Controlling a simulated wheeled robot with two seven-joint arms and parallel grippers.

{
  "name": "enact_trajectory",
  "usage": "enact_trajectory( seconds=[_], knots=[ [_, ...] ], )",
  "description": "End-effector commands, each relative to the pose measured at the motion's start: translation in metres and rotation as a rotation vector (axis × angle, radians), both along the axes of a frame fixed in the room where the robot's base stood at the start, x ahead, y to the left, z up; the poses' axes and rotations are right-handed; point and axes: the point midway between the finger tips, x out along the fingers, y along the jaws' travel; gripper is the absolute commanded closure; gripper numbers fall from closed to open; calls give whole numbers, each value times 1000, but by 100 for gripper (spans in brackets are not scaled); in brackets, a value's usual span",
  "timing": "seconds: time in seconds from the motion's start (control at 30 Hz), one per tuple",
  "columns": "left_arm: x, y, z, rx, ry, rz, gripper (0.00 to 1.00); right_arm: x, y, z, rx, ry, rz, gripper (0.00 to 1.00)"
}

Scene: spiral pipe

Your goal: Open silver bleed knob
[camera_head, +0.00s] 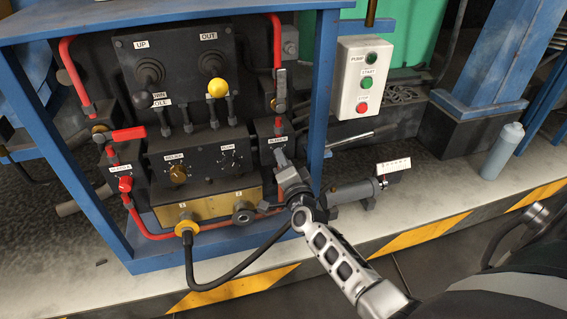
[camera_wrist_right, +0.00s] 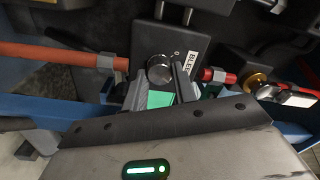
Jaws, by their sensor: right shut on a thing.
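The silver bleed knob (camera_wrist_right: 160,68) shows in the right wrist view as a round metal knob on a dark block, beside a white label reading BLEE. My right gripper (camera_wrist_right: 157,84) is shut on it, one finger on each side. In the head view my right arm reaches from the lower right to the dark bleed block (camera_head: 267,133) at the right of the panel. There the right gripper (camera_head: 282,160) covers most of the knob, so its turn cannot be read. My left gripper is not in view.
A blue frame (camera_head: 317,95) surrounds the panel, with its right post close to my right gripper. Red pipes (camera_head: 277,45), a black hose (camera_head: 240,268) and a grey cylinder (camera_head: 352,191) lie nearby. A pump button box (camera_head: 361,78) stands at the right.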

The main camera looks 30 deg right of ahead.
Motion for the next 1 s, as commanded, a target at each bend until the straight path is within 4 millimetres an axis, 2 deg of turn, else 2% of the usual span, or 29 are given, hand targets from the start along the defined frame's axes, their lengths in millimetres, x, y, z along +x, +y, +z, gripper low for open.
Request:
enact_trajectory(
  seconds=[0.4, 1.0],
  knots=[
    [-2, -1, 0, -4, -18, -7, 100, -1, 1, -2, 203, -62, 1, 95],
    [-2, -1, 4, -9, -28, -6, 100, -1, 1, -2, 239, -72, 0, 95]
  ],
)
